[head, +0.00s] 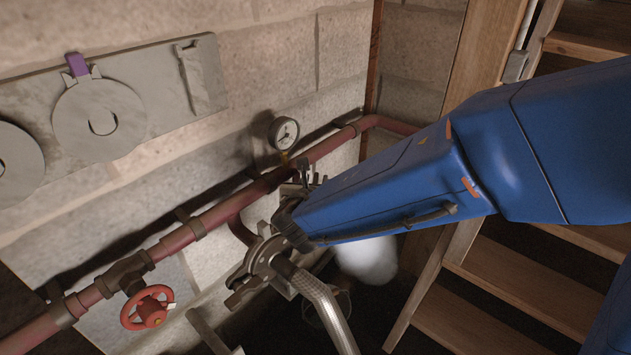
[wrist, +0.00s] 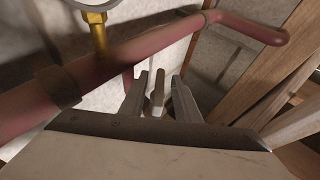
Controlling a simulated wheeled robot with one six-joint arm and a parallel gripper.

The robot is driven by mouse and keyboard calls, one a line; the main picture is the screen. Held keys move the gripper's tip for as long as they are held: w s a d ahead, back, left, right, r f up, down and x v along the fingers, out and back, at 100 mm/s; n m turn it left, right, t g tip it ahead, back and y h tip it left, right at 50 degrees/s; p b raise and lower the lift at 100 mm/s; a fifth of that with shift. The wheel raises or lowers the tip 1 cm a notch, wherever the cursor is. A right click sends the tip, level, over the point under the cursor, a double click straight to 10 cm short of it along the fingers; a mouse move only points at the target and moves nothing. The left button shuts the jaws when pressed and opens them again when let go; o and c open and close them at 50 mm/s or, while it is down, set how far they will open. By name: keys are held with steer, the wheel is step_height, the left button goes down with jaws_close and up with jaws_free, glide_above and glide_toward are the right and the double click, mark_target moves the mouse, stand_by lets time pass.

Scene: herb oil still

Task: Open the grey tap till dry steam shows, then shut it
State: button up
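My gripper (wrist: 159,92) is at the grey tap, below the red pipe. In the wrist view its two grey fingers stand either side of the tap's slim grey lever (wrist: 157,96), with a narrow gap visible on the right. They look open around it; I cannot tell whether either finger touches it. In the head view my blue arm hides the tap and most of the gripper. A dense white steam cloud (head: 368,260) hangs just below my arm, right of the pipe fitting. The tap's outlet is hidden.
A red pipe (head: 215,214) runs along the stone wall with a pressure gauge (head: 284,133) and a red handwheel (head: 148,308). A braided hose (head: 322,302) hangs from a clamp fitting. A dark bucket (head: 328,309) stands below. Wooden stairs (head: 520,285) are at right.

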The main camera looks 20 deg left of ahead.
steer(key=shift+w+a+f, duration=0.1)
steer(key=shift+w, duration=0.1)
jaws_close()
steer(key=shift+a+m+h, duration=0.1)
steer(key=shift+m+h, duration=0.5)
steer(key=shift+h, duration=0.1)
steer(key=shift+m+h, duration=1.7)
steer(key=shift+h, duration=0.2)
